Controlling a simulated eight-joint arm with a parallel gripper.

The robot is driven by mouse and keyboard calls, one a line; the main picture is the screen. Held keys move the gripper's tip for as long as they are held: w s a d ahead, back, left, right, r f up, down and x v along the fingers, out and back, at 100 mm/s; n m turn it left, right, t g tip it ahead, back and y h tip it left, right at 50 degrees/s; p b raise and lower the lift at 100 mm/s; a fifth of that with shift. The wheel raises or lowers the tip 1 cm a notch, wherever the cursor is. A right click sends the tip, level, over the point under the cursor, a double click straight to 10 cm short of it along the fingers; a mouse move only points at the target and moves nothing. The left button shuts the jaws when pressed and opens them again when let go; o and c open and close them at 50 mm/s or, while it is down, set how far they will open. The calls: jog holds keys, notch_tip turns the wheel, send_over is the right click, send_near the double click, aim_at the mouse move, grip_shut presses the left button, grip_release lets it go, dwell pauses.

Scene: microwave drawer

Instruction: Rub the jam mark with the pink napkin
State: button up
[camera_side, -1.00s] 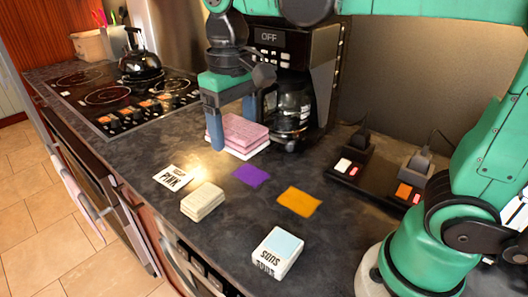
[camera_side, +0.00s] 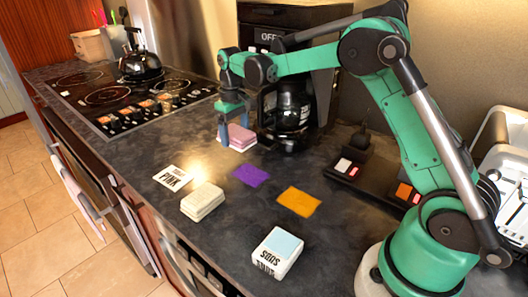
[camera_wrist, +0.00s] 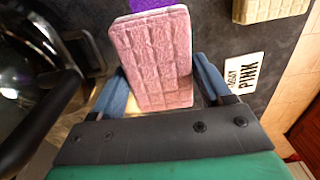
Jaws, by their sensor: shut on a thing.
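The pink napkin (camera_side: 238,138) is a thick, quilted pink pad with a pale lower edge. My gripper (camera_side: 235,126) is shut on it, with a blue finger at each side, at the coffee maker's foot. In the wrist view the pink napkin (camera_wrist: 152,58) fills the space between the fingers of my gripper (camera_wrist: 163,82). I cannot tell whether it touches the counter. A flat purple patch (camera_side: 251,176), the jam-coloured mark, lies in front of the napkin, apart from it. It partly shows beyond the napkin in the wrist view (camera_wrist: 147,5).
An orange patch (camera_side: 299,201) lies right of the purple one. A card reading PINK (camera_side: 173,177), a cream pad (camera_side: 202,201) and a white sponge-like block marked SUDS (camera_side: 277,252) lie nearer the front. The coffee maker (camera_side: 292,115) stands close behind my gripper.

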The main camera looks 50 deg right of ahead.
aim_at(238, 168)
jog(key=shift+f, duration=3.4)
jog(key=shift+s+f, duration=0.45)
jog(key=shift+f, duration=0.2)
jog(key=shift+c, duration=0.5)
jog(key=shift+s+f, duration=0.15)
jog(key=shift+s, duration=2.15)
jog(key=shift+s+r, duration=0.25)
jog(key=shift+s, duration=0.45)
jog(key=shift+s+f, duration=0.15)
jog(key=shift+s, duration=0.25)
jog(key=shift+r, duration=0.2)
jog(key=shift+w+f, duration=0.1)
jog(key=shift+w, duration=3.7)
jog(key=shift+r, duration=4.05)
